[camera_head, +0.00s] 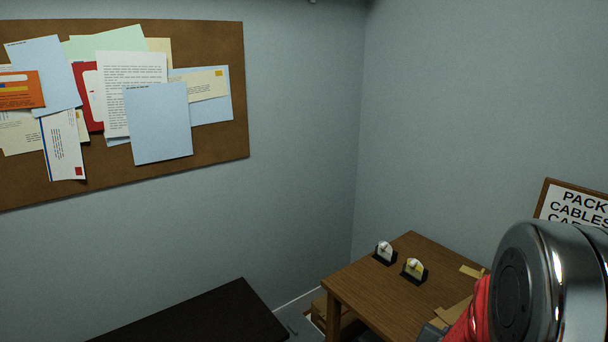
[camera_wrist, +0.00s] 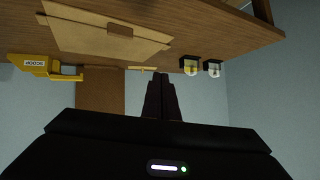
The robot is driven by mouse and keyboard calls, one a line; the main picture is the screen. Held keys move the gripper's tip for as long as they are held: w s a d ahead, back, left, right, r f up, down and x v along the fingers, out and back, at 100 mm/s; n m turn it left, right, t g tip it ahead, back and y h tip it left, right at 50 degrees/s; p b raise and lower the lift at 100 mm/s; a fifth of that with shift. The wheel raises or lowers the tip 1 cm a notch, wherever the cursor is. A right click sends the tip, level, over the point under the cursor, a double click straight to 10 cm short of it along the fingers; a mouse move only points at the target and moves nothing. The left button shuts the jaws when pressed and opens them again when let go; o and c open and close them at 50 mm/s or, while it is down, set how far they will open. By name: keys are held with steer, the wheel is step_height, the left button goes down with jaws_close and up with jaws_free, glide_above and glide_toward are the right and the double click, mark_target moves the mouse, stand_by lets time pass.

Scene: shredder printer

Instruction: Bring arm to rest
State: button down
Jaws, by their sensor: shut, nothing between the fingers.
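My gripper (camera_wrist: 160,78) shows in the wrist view with its two dark fingers together and nothing between them. The wooden table (camera_wrist: 215,28) appears at the top of that upside-down view, apart from the fingers. In the head view my arm, silver and red, stands at the lower right. It covers part of the wooden table (camera_head: 370,290), and I cannot make out the fingertips there.
Two small black stands with round pieces (camera_head: 385,253) (camera_head: 414,270) sit on the table. A brown folder (camera_wrist: 105,42) and a yellow tool (camera_wrist: 40,66) show in the wrist view. A black surface (camera_head: 200,318), corkboard (camera_head: 220,100) and sign (camera_head: 575,205) surround it.

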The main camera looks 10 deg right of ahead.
steer(key=s+a+r+n+y, duration=0.1)
steer(key=a+r+n+y, duration=0.3)
steer(key=a, duration=0.6)
steer(key=s+a+r+n+y, duration=0.1)
steer(key=a+r+y, duration=0.1)
steer(key=a+r, duration=0.6)
steer(key=s+a+r+n+g, duration=0.1)
steer(key=s+a+r+n, duration=0.1)
steer(key=s+a, duration=0.3)
steer(key=s+a+r+n+g+y, duration=0.1)
steer(key=s+a, duration=0.4)
steer(key=s, duration=0.5)
steer(key=shift+a+r+n+g, duration=0.25)
steer(key=shift+r+n+g, duration=0.35)
steer(key=shift+r+n, duration=0.35)
steer(key=c, duration=2.5)
jaws_free()
steer(key=shift+s, duration=0.1)
steer(key=shift+c, duration=0.2)
